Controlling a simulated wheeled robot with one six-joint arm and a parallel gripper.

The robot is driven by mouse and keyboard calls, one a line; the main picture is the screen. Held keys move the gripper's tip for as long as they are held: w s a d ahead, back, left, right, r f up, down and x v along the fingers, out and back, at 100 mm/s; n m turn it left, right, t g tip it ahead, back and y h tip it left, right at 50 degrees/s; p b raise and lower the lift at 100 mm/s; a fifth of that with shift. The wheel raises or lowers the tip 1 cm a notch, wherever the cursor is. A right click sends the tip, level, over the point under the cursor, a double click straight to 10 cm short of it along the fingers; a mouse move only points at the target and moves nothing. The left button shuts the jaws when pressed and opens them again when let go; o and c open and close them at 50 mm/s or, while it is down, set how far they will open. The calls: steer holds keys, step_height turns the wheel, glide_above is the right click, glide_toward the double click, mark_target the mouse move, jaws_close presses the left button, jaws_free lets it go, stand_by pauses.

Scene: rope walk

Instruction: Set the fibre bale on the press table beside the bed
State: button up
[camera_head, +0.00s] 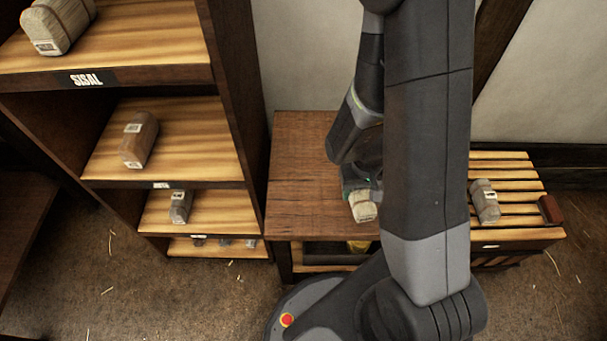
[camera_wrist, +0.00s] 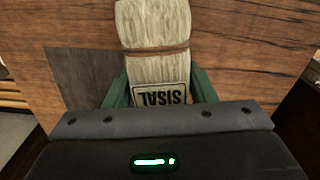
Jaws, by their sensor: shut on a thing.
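The fibre bale (camera_wrist: 155,40) is pale, bound with a brown band and labelled SISAL. My gripper (camera_wrist: 160,95) is shut on it, with a green finger on each side. In the head view the bale (camera_head: 363,205) is at the tip of my gripper (camera_head: 360,188), over the brown wooden table (camera_head: 300,180). I cannot tell whether it touches the tabletop. A slatted wooden bed (camera_head: 515,205) stands to the right of the table, with a grey-brown bale (camera_head: 485,201) on its slats. My arm hides the join between table and bed.
A dark shelf unit (camera_head: 230,80) stands at the left, with a SISAL sign and bales (camera_head: 140,140) on its boards. A reddish block (camera_head: 550,209) is at the bed's right end. The left part of the tabletop is clear. Straw lies on the floor.

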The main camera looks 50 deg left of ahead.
steer(key=s+a+r+n+b, duration=0.1)
steer(key=s+a+r+b, duration=0.1)
steer(key=s+a, duration=0.35)
step_height(320, 180, up, 3)
steer(key=n, duration=0.2)
glide_above(302, 196)
step_height(302, 196, down, 9)
steer(key=shift+f+b, duration=0.15)
steer(key=shift+b, duration=0.95)
steer(key=shift+f, duration=0.25)
steer(key=o, duration=1.1)
steer(key=shift+r, duration=0.1)
steer(key=shift+o, duration=0.2)
